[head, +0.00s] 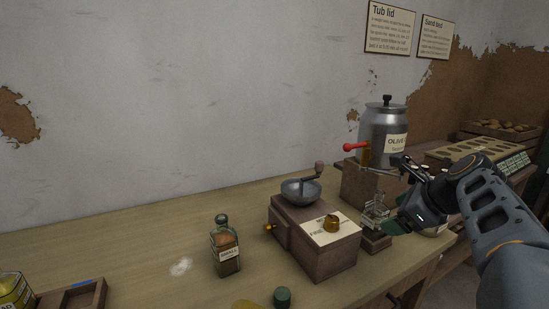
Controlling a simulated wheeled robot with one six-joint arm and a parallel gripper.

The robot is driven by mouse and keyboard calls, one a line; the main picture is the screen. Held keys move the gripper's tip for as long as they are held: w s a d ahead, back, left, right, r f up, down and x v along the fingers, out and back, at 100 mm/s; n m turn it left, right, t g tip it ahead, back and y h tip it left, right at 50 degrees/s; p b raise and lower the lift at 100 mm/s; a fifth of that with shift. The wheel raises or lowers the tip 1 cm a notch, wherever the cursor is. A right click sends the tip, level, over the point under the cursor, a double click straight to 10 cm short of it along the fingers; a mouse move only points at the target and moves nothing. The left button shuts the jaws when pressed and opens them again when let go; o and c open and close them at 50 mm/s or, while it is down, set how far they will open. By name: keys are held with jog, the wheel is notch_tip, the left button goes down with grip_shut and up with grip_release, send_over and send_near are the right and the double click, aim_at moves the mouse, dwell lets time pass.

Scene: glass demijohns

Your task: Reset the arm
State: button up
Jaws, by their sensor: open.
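My arm reaches in from the right edge in the head view, with my gripper (392,197) above the bench's right part. The gripper is open, and I see nothing held in it. It overlaps the area in front of the steel olive canister (382,128). A small clear glass bottle (375,212) with a label shows just left of it. I cannot tell whether the gripper touches the bottle.
A wooden hand mill (316,254) with a metal bowl and crank stands left of the gripper. A labelled glass bottle (226,247) and white powder (181,266) are on the wooden bench (120,240). The canister's red-handled tap (352,147) points left. A crate (497,132) stands behind.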

jog(key=s+a+r+n+g+h+p, duration=0.2)
jog(key=s+a+n+p, duration=0.4)
jog(key=n+p, duration=0.4)
jog(key=s+a+r+n+g+h+p, duration=0.1)
jog(key=s+a+r+n+p, duration=0.2)
jog(key=s+a+n+p, duration=0.4)
jog(key=n+p, duration=0.3)
jog(key=n, duration=0.6)
jog(key=shift+a+r+g+h+p, duration=0.2)
jog(key=shift+r+g+h+p, duration=0.05)
jog(key=shift+g+h+p, duration=0.15)
